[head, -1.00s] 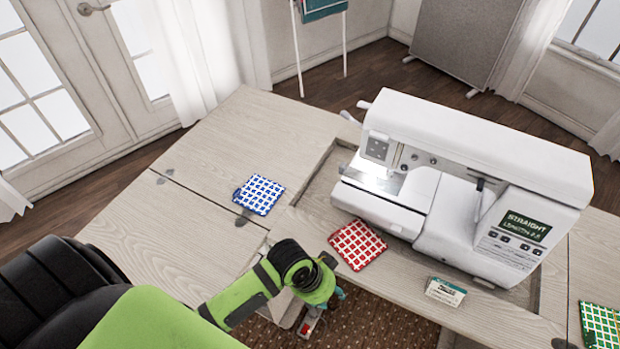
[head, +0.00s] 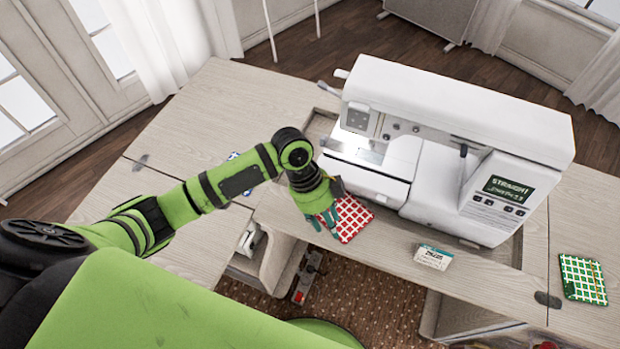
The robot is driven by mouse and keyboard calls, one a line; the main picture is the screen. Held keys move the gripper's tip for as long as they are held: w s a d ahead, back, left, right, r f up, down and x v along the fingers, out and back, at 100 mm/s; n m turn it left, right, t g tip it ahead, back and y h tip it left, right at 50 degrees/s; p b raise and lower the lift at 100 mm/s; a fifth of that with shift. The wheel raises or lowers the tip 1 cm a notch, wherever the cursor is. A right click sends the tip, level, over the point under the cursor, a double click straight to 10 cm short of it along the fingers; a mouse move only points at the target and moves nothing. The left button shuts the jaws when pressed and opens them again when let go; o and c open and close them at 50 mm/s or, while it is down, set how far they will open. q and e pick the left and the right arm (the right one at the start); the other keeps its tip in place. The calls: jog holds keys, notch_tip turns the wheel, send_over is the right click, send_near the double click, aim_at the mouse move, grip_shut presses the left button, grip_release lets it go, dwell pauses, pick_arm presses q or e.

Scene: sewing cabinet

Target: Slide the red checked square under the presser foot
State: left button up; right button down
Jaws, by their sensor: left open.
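The red checked square (head: 352,217) lies flat on the cabinet top, in front of the sewing machine's left end. The white sewing machine (head: 470,110) sits in the recess of the cabinet. Its presser foot area (head: 378,143) is lit, but the foot itself is too small to make out. My left gripper (head: 326,222) is open at the left edge of the red square, with its fingers pointing down. The wrist hides part of the square's left side, and I cannot tell whether the fingers touch it. My right gripper is not in view.
A blue checked square (head: 233,157) is mostly hidden behind my left arm. A small labelled box (head: 433,257) stands near the front edge, right of the red square. A green checked square (head: 582,279) lies at the far right. The cabinet top (head: 230,100) at the back left is clear.

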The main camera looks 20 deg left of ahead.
pick_arm(q)
jog(key=w+a+r+m, duration=0.1)
jog(key=w+a, duration=0.1)
jog(key=w+a+r+m, duration=0.1)
jog(key=w+a, duration=0.1)
jog(key=w+a+r+m+g, duration=0.1)
jog(key=w+a, duration=0.1)
jog(key=shift+w+a+r, duration=0.15)
jog(key=shift+a+r, duration=0.05)
jog(key=shift+r, duration=0.2)
jog(key=shift+b+x, duration=2)
jog(key=shift+x, duration=1)
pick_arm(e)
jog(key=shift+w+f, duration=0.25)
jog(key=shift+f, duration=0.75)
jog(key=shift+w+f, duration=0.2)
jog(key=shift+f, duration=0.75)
pick_arm(q)
grip_shut()
